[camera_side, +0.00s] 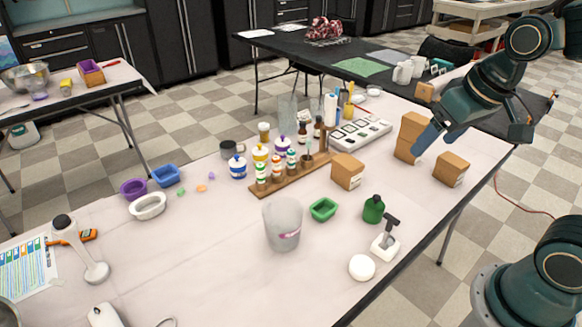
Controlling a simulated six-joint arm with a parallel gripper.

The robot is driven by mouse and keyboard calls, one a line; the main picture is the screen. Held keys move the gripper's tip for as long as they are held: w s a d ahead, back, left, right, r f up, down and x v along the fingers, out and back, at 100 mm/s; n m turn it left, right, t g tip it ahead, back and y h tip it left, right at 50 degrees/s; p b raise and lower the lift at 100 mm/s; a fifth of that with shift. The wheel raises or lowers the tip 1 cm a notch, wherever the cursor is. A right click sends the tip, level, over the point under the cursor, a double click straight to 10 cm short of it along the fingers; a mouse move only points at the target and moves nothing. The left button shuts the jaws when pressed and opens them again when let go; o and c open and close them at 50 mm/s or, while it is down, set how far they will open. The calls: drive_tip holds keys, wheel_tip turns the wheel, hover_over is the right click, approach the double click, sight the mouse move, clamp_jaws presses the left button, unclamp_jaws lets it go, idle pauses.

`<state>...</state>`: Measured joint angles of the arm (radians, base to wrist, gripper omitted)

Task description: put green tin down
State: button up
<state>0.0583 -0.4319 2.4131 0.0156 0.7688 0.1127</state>
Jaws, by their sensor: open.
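A small green open tin (323,209) sits upright on the white table (225,285), just right of a large translucent beaker (284,224). Nothing is touching the tin from above. My gripper (432,144) is at the right side of the table, well up and right of the tin. Its blue fingers are open, pointing down and left beside a tall cardboard box (409,134). I see nothing held between them. I cannot tell whether a finger touches the box.
Cardboard boxes stand near the gripper (452,169) and behind the tin (347,171). A wooden bottle rack (290,178) stands behind.

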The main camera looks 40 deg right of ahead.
drive_tip(key=s+a+r+n+t, duration=0.1)
drive_tip(key=s+r+n, duration=0.1)
drive_tip(key=s, duration=0.5)
drive_tip(key=shift+a, duration=0.4)
drive_tip(key=shift+w+r, duration=0.1)
idle(0.8)
